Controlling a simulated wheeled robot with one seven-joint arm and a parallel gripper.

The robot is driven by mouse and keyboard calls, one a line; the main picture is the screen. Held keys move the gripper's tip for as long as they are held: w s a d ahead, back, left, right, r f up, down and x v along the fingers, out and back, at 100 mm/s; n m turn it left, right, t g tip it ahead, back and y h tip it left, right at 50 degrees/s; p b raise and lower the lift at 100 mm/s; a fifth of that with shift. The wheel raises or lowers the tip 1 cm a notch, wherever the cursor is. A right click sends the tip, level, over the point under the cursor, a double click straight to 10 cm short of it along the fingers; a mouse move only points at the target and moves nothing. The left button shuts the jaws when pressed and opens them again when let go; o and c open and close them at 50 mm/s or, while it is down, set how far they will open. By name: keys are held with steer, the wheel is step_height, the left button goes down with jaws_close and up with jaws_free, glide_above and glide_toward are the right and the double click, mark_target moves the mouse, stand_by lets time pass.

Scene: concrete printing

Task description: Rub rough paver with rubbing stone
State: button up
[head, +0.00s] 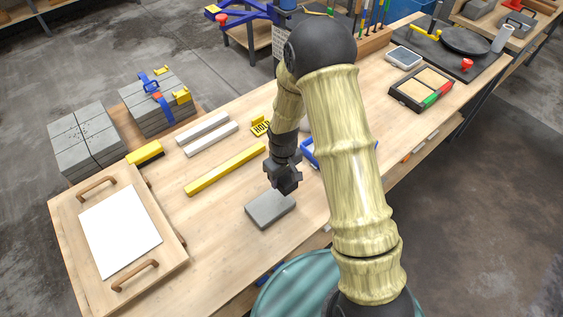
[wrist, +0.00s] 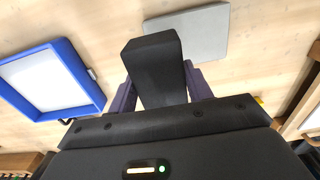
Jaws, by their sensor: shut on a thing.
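A grey rectangular paver (head: 270,209) lies flat on the wooden bench near its front edge. It also shows at the top of the wrist view (wrist: 198,30). My gripper (head: 286,184) is just behind and above the paver. In the wrist view its two fingers are shut on a dark block, the rubbing stone (wrist: 155,66). The stone's far end overlaps the paver's near left edge in that view. I cannot tell whether stone and paver touch. In the head view the stone is hard to separate from the dark gripper.
A blue-rimmed tray (wrist: 42,80) lies beside my gripper, partly behind my arm in the head view. A yellow bar (head: 225,168), pale bars (head: 207,132) and a yellow sign (head: 260,126) lie behind. A wooden board with handles (head: 170,247) is left. Stacked pavers (head: 84,140) stand back left.

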steer(key=shift+w, duration=0.25)
steer(key=shift+r, duration=0.1)
steer(key=shift+s, duration=0.15)
